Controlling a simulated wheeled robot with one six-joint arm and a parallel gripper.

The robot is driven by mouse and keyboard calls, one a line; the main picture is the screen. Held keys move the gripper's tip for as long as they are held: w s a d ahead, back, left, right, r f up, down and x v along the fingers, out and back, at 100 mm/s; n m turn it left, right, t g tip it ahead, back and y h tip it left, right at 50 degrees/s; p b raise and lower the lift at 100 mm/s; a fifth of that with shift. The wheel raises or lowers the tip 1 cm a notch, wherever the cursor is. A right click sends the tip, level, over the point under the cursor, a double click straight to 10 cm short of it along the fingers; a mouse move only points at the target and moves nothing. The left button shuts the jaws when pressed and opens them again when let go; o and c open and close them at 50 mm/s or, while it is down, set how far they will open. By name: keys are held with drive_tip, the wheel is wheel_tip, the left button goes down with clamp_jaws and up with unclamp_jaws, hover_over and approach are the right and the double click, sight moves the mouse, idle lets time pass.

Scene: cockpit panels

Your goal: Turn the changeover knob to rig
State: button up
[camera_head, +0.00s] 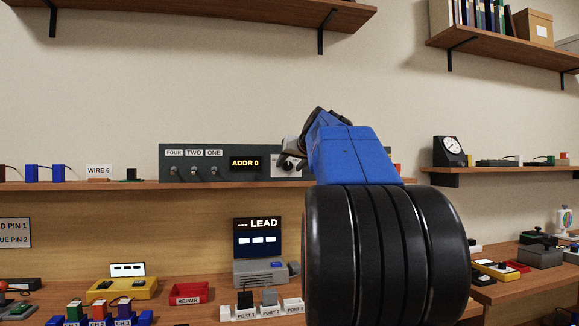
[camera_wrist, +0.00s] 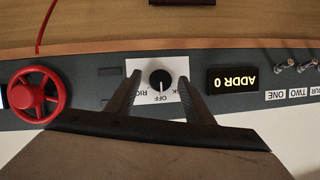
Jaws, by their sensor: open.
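The changeover knob (camera_wrist: 161,78) is a round black knob on a white label plate (camera_wrist: 137,70) in the wrist view. The picture there is upside down. Its white pointer line faces the OFF label, with RIG printed to the left and a partly hidden label ending in K to the right. My gripper (camera_wrist: 159,84) is open, with one dark finger on each side of the knob; gaps show between fingers and knob. In the head view my gripper (camera_head: 291,158) is at the panel (camera_head: 225,177) and hides most of the knob.
The ADDR 0 display (camera_wrist: 233,79) and several toggle switches (camera_wrist: 308,65) are right of the knob in the wrist view. A red handwheel (camera_wrist: 37,94) is to the left. The panel stands on a wooden shelf (camera_head: 130,185), above a bench with a LEAD screen (camera_head: 258,237).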

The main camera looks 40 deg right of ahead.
drive_tip(key=shift+w+d+f, duration=0.15)
drive_tip(key=shift+w, duration=0.25)
drive_tip(key=c, duration=1.1)
drive_tip(key=shift+o, duration=0.2)
drive_tip(key=m+t+y, duration=0.1)
drive_tip(key=m, duration=0.1)
drive_tip(key=m+t+y, duration=0.1)
drive_tip(key=m, duration=0.1)
drive_tip(key=shift+s+d+f, duration=0.15)
drive_tip(key=m+t+y, duration=0.1)
drive_tip(key=m+t, duration=0.1)
drive_tip(key=m, duration=0.2)
drive_tip(key=shift+f+m, duration=0.15)
drive_tip(key=shift+m, duration=0.15)
